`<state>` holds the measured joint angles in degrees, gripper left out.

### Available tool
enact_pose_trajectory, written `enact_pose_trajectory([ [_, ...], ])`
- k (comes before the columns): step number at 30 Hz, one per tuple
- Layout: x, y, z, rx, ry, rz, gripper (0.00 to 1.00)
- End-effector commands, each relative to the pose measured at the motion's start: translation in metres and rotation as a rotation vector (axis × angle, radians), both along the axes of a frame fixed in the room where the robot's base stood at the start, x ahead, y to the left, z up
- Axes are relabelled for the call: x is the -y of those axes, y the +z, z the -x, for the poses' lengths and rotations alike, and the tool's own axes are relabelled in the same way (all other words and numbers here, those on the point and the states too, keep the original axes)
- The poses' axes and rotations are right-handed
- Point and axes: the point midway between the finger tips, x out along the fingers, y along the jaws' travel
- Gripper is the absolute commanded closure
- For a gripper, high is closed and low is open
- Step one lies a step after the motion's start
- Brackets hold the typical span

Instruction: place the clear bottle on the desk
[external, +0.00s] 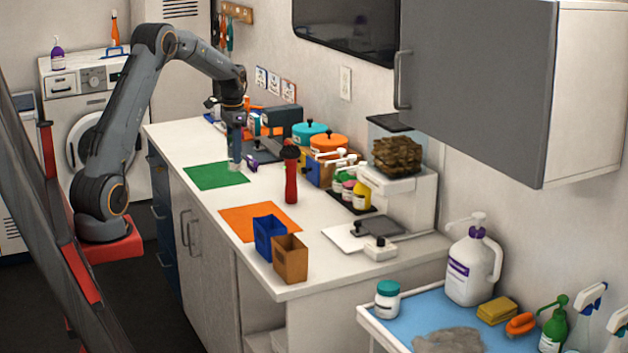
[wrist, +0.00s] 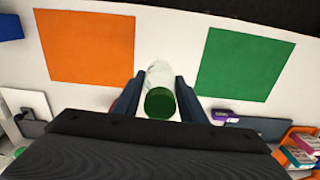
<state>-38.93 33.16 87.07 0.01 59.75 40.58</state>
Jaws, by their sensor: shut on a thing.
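The clear bottle (wrist: 158,78) with its green end (wrist: 160,103) is between the two fingers of my gripper (wrist: 158,95) in the wrist view. In the external view my gripper (external: 235,146) points down over the white desk (external: 190,147), beside the right edge of the green mat. It is shut on the bottle, which shows only as a small pale shape (external: 235,163) under the fingers. I cannot tell whether the bottle's bottom touches the desk.
A green mat (external: 216,176) and an orange mat (external: 260,221) lie near the desk's front edge, with bare desk between them. A red flashlight-like thing (external: 291,178) stands to the right. Blue (external: 269,238) and brown (external: 290,258) boxes stand nearer. Pots and bottles line the wall side.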

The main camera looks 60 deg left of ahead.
Motion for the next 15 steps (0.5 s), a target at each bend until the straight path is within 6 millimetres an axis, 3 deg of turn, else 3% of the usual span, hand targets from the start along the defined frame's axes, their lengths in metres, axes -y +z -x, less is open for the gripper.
enact_pose_trajectory([
  [4, -0.012, -0.005, 0.008, -0.001, 0.027, 0.001, 0.88],
  [15, -0.013, -0.058, 0.009, -0.001, 0.028, 0.001, 0.88],
])
